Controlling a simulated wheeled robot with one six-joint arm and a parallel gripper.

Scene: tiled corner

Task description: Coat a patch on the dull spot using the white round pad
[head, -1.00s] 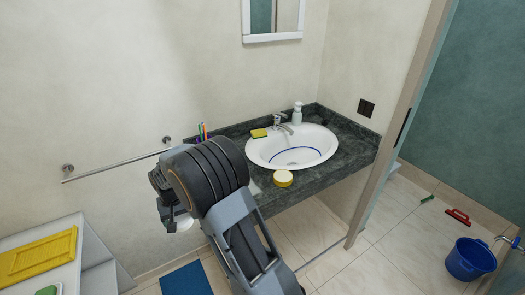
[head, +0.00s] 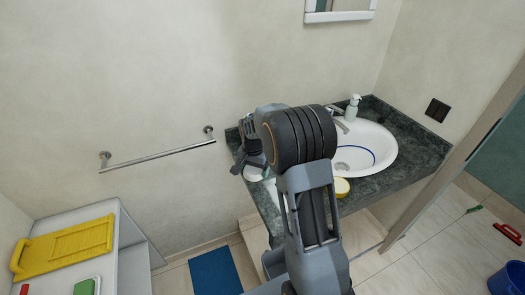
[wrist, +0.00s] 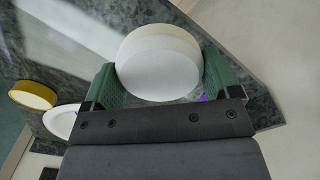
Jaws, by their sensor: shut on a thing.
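The white round pad (wrist: 158,68) sits between the two green fingers of my gripper (wrist: 160,84), which is shut on it. In the head view the pad (head: 253,174) shows partly under my gripper (head: 252,160), over the left end of the dark stone counter (head: 413,163). I cannot tell whether the pad touches the counter. A paler, hazy area (head: 271,190) on the counter lies right of the pad and may be the dull spot; my arm hides part of it. A pale area also shows at the upper left of the wrist view (wrist: 82,35).
A round yellow-sided tin (head: 341,187) stands at the counter's front edge; it also shows in the wrist view (wrist: 32,95). The white sink (head: 380,146), with a soap bottle (head: 352,108) behind it, is to the right. A towel rail (head: 160,158) is on the wall.

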